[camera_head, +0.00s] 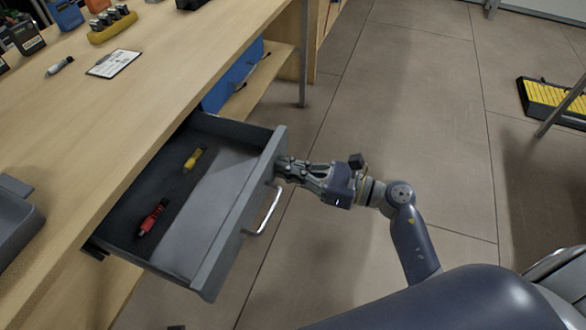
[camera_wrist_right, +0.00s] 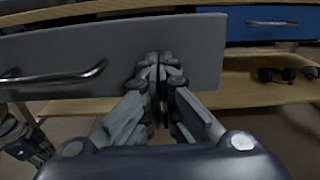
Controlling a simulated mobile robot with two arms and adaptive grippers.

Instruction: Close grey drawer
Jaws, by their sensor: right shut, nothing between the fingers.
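The grey drawer (camera_head: 226,222) is pulled well out from under the wooden workbench in the head view. A yellow-handled tool (camera_head: 195,158) and a red-handled tool (camera_head: 152,217) lie inside it. Its metal handle (camera_head: 266,212) is on the outer front face. My right gripper (camera_head: 280,167) is shut and empty, its fingertips at the drawer front beside the handle. In the right wrist view, the shut fingertips (camera_wrist_right: 158,62) are against or very close to the grey front (camera_wrist_right: 208,50), right of the handle (camera_wrist_right: 52,77); I cannot tell if they touch.
The workbench top (camera_head: 130,110) holds a clipboard (camera_head: 113,63), a marker (camera_head: 60,66) and a grey tray (camera_head: 14,222). A blue drawer (camera_head: 232,78) sits under the bench beyond the grey one. The tiled floor around my right arm is clear.

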